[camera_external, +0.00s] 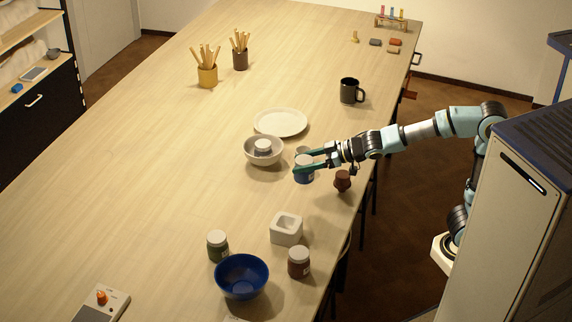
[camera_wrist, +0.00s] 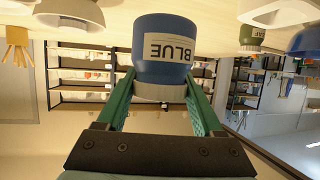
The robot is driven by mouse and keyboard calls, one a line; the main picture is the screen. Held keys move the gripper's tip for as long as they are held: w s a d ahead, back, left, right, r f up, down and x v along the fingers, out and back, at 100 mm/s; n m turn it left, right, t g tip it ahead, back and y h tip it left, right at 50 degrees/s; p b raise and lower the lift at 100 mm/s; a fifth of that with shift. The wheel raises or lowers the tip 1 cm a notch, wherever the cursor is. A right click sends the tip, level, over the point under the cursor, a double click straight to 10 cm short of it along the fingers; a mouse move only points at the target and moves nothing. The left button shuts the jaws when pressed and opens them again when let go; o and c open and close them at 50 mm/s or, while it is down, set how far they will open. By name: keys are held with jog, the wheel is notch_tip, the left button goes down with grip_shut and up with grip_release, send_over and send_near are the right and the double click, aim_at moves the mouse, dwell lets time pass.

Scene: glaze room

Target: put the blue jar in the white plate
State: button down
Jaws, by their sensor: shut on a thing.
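The blue jar (camera_external: 304,176) has a pale lid and a label reading BLUE; in the wrist view the jar (camera_wrist: 165,50) appears upside down between the green fingers. My gripper (camera_external: 306,163) is shut on it, with one finger on each side; the gripper also shows in the wrist view (camera_wrist: 160,88). I cannot tell if the jar's base touches the table. The white plate (camera_external: 281,122) lies flat and empty on the table, beyond the jar and a little to its left.
A pale bowl (camera_external: 256,158) with a small jar inside stands just in front of the plate, left of my gripper. A dark brown object (camera_external: 342,180) stands close right of the jar. A black mug (camera_external: 350,92) is farther back.

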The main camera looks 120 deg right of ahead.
jog(key=s+d+r+m+g+h+p, duration=0.15)
jog(key=d+p, duration=0.25)
jog(key=d, duration=0.5)
jog(key=d+m+g+h+p, duration=0.1)
jog(key=d+m+h+p, duration=0.15)
jog(key=d, duration=0.55)
jog(key=m+g+h+p, duration=0.2)
jog(key=m+g+p, duration=0.35)
jog(key=p, duration=0.65)
send_over(284, 129)
notch_tip(284, 129, down, 6)
notch_tip(284, 129, down, 4)
jog(key=shift+r+n+p, duration=0.2)
jog(key=shift+n+p, duration=0.15)
jog(key=shift+p, duration=0.25)
jog(key=shift+f, duration=0.25)
jog(key=shift+f, duration=0.2)
grip_release()
